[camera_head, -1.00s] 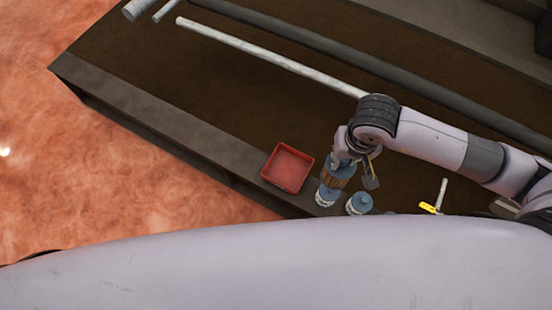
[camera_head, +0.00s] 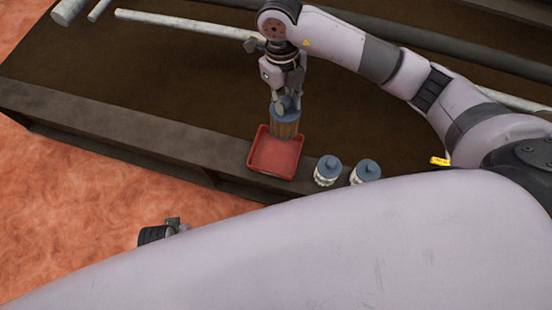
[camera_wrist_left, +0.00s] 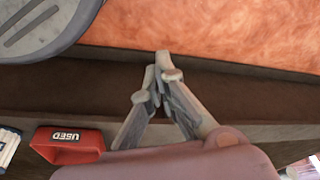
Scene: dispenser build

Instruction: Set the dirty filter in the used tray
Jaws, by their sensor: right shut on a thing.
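The dirty filter (camera_head: 285,129), with a brown pleated body and blue-grey cap, is upright in my right gripper (camera_head: 285,103), which is shut on its top. Its lower end overlaps the back part of the red used tray (camera_head: 272,158) in the head view; I cannot tell whether it touches the tray. The tray also shows in the left wrist view (camera_wrist_left: 85,147), with a "USED" label on its wall. No other thing shows in the tray. My left gripper (camera_wrist_left: 156,78) is empty, its fingertips together, in front of the bench; it also shows low in the head view (camera_head: 178,222).
Two white filters with blue caps, one (camera_head: 327,171) nearer the tray and one (camera_head: 366,172) farther right, stand on the bench (camera_head: 130,140). A yellow object (camera_head: 439,160) lies farther right. Pipes (camera_head: 180,28) lie at the back. The bench left of the tray is clear.

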